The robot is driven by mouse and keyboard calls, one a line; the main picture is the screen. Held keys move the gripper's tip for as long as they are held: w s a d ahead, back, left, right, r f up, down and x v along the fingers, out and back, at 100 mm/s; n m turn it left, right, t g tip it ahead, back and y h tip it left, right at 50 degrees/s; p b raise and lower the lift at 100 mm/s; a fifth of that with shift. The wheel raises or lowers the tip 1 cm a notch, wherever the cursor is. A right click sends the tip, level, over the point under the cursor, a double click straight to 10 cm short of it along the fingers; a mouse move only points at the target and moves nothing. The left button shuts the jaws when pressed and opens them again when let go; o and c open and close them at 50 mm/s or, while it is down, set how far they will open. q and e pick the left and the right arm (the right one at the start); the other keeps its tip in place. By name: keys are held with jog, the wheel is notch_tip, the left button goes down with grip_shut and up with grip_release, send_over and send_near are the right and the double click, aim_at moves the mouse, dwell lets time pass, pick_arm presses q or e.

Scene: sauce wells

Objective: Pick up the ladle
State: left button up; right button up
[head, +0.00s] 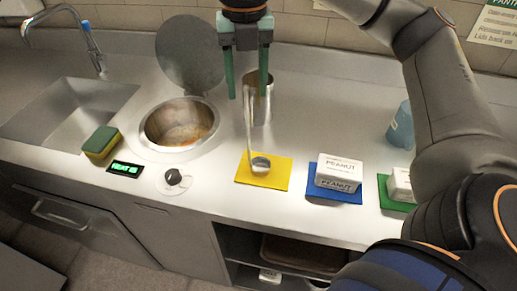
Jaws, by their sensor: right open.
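The ladle (249,125) is metal, with its bowl (260,162) low over a yellow square mat (279,176) and its thin handle rising steeply. The handle's top end shows just below and between the fingertips of my right gripper (247,96). The gripper hangs from above with its two green fingers apart, and nothing is clamped between them. I cannot tell whether the handle touches a finger. A metal cylindrical container (262,107) stands right behind the handle, partly hidden by it and a finger. My left gripper is not in view.
An open round well (180,125) with its lid raised lies left, beside a sink (68,108). A sponge (101,141), a green display (125,169) and a knob (174,177) are near the front edge.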

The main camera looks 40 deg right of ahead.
aim_at(247, 110)
jog(key=shift+f+p, duration=0.4)
jog(key=shift+f, duration=3)
grip_shut()
